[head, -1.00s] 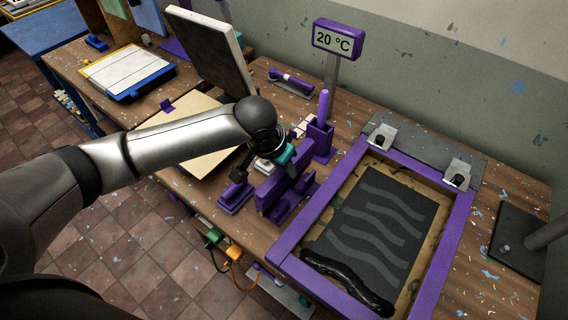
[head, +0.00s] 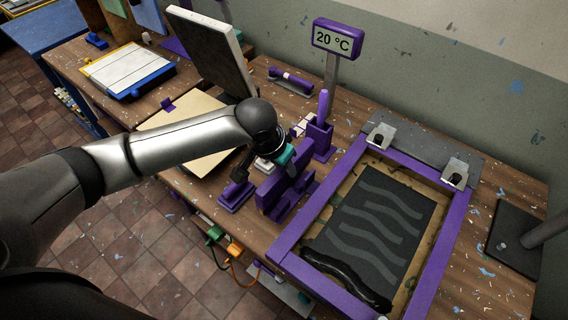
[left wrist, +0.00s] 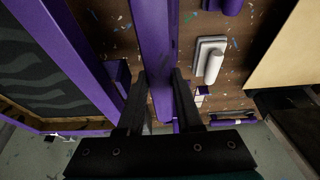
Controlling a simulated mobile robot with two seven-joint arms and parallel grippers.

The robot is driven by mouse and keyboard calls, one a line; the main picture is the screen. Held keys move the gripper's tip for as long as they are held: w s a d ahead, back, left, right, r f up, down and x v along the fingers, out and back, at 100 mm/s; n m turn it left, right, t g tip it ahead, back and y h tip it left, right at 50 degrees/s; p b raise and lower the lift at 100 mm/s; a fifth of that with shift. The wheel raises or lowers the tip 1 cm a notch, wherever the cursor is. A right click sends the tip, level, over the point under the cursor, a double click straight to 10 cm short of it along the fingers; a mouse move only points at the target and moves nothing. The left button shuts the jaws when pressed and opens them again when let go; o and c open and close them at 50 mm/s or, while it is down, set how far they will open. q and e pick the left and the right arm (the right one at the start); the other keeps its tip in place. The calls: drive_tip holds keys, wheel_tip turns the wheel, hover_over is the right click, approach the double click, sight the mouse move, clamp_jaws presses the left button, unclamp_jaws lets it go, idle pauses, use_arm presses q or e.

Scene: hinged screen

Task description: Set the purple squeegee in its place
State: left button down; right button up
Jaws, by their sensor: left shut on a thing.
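The purple squeegee (head: 270,194) is a long purple bar at the front of the table, left of the screen frame. My left gripper (head: 284,168) is shut on it from above. In the left wrist view the purple bar (left wrist: 155,35) runs between the two dark fingers (left wrist: 160,78). A purple holder (head: 299,194) shows just beside and under the squeegee. I cannot tell whether the squeegee rests in it or hangs just above. My right gripper is not in view.
The purple hinged screen frame (head: 300,232) lies to the right, with dark ink along its front. A purple cup (head: 319,135) holding a tool stands behind the gripper. A small purple stand (head: 235,196) is close on the left. A sign (head: 337,39) stands behind.

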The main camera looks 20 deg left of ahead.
use_arm(q)
drive_tip(key=shift+f+b, duration=0.7)
drive_tip(key=shift+f, duration=1.35)
drive_tip(key=c, duration=0.5)
unclamp_jaws()
drive_tip(key=shift+r, duration=0.1)
drive_tip(key=p+v, duration=0.2)
drive_tip(key=v, duration=1.3)
drive_tip(key=shift+p, duration=0.3)
